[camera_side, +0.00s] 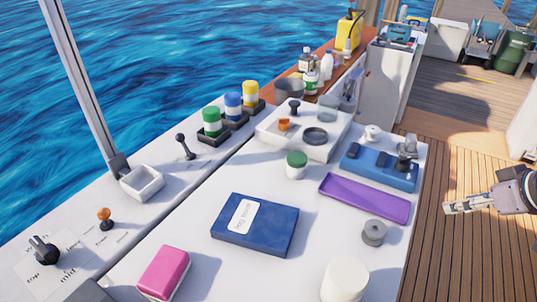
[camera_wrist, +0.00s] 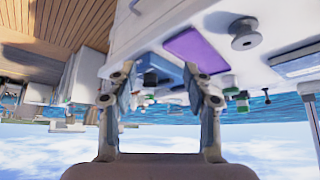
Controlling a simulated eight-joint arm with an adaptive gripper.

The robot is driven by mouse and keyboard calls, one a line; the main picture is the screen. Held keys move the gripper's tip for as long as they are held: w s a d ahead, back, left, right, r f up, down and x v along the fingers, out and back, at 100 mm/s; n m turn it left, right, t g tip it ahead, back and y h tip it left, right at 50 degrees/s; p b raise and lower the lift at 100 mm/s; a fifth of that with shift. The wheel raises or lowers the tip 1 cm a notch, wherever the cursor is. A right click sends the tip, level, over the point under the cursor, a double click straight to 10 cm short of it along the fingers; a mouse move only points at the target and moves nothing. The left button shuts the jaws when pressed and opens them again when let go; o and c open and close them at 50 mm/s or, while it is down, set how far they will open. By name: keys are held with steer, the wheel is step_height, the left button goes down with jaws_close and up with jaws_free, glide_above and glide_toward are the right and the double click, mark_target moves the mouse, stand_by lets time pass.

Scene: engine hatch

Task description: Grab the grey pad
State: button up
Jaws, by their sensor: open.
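No thing here is plainly the grey pad. A dark grey flat piece (camera_side: 90,291) shows at the bottom left edge of the side view, mostly cut off; I cannot tell whether it is the pad. My gripper (camera_side: 449,208) is open and empty at the right, over the wooden deck and apart from the white counter (camera_side: 330,215). In the wrist view, which looks upside down, its two fingers (camera_wrist: 158,82) stand apart with nothing held between them. A grey spool (camera_side: 374,232) stands near the counter's right edge, and shows in the wrist view (camera_wrist: 244,34).
A blue box (camera_side: 254,225), a pink block (camera_side: 164,271), a white cylinder (camera_side: 344,281) and a green-lidded jar (camera_side: 296,164) stand on the counter. The deck (camera_side: 460,260) is clear.

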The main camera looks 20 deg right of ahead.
steer(key=w+d+r+m, duration=0.2)
steer(key=w+r, duration=0.2)
steer(key=w, duration=0.3)
steer(key=m+g+h, duration=0.2)
steer(key=m+g, duration=0.1)
steer(key=m, duration=0.1)
glide_toward(413, 138)
steer(key=x, duration=0.5)
steer(key=shift+s+d+f, duration=0.1)
steer(key=shift+d+f, duration=0.1)
steer(key=shift+f, duration=0.15)
steer(key=shift+w+x, duration=0.2)
steer(key=shift+x, duration=2.4)
steer(key=shift+a, duration=0.15)
jaws_close()
